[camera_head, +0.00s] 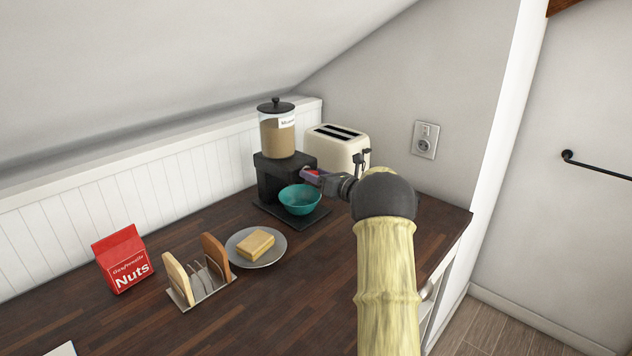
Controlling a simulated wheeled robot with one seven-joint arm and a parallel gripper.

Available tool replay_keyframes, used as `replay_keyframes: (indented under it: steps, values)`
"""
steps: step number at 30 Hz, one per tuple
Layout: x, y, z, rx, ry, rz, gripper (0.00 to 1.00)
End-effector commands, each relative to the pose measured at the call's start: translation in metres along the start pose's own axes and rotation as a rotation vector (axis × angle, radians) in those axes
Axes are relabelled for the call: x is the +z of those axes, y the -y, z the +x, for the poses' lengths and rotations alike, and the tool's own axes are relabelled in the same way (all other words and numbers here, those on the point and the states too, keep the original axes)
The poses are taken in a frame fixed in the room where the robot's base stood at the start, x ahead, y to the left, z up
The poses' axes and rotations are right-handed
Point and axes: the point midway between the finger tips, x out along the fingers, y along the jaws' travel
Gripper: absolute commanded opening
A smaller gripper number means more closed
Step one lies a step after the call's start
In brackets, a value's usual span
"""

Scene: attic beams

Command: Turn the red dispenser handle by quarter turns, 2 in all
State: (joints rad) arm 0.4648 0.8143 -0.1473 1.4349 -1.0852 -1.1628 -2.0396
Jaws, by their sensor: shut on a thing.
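The dispenser (267,175) has a black base and a clear jar (277,136) filled with tan grains under a black lid. Its red handle (311,174) sticks out on the right side of the base, and only a small part of it shows. My gripper (318,178) is at the handle and shut on it. The fingers and wrist hide most of the handle, so its exact angle cannot be told. A teal bowl (300,201) stands in front of the base on the dark tray, below the gripper. I cannot see any grains in the bowl.
A cream toaster (337,152) stands close behind my gripper. The dark wooden counter (300,300) is clear in front.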

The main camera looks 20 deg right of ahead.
Motion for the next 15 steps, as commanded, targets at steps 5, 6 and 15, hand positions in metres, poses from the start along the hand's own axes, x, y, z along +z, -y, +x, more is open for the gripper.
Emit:
replay_keyframes:
  steps: [5, 6, 15]
  values:
    - [-0.0028, 0.0019, -0.0001, -0.001, 0.001, 0.155, 0.32]
    - [-0.0026, 0.0022, -0.0001, -0.001, 0.001, 0.194, 0.32]
    - [-0.0018, 0.0039, -0.0006, -0.002, 0.000, 0.481, 0.32]
